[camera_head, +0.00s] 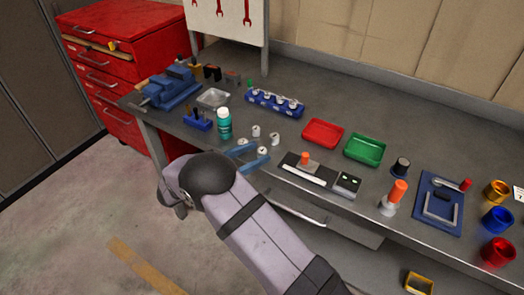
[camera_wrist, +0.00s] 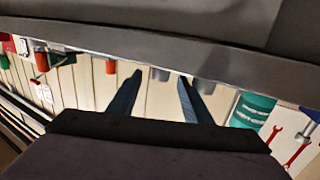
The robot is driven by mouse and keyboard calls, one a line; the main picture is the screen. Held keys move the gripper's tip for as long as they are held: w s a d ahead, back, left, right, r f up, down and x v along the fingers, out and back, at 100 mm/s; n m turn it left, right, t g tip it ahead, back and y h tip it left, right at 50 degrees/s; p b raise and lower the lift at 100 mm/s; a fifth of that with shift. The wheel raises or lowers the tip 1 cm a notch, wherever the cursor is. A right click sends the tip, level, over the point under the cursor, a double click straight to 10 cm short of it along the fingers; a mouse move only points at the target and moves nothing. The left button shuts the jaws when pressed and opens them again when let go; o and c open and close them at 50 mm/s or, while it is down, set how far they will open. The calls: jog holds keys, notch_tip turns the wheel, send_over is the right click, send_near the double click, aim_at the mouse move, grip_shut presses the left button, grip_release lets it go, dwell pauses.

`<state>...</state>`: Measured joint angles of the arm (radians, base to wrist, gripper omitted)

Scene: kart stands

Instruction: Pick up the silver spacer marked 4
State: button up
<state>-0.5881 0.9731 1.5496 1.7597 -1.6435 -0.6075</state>
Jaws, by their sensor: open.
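Three small silver spacers with pale tops stand on the grey bench in the head view: a back one (camera_head: 256,131), a right one (camera_head: 274,139) and a front one (camera_head: 262,151). Their numbers are too small to read, so I cannot tell which is marked 4. My gripper (camera_head: 262,149) is open, its two blue fingers low over the bench edge, with the front spacer close to the fingertips. In the wrist view the picture is upside down; the open fingers (camera_wrist: 160,76) have one grey spacer (camera_wrist: 160,74) showing between them. Contact cannot be told.
A green bottle (camera_head: 224,123) stands left of the spacers. A blue rack (camera_head: 262,104) is behind them. Red (camera_head: 309,140) and green (camera_head: 376,160) trays lie to the right. A dark board with an orange-topped part (camera_head: 305,159) is near the front edge.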

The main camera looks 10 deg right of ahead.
jog(key=shift+w+d, duration=0.1)
jog(key=shift+d, duration=0.1)
jog(key=c, duration=1.1)
jog(key=shift+r, duration=0.1)
jog(key=shift+c, duration=0.2)
notch_tip(320, 180, up, 10)
jog(key=b, duration=0.1)
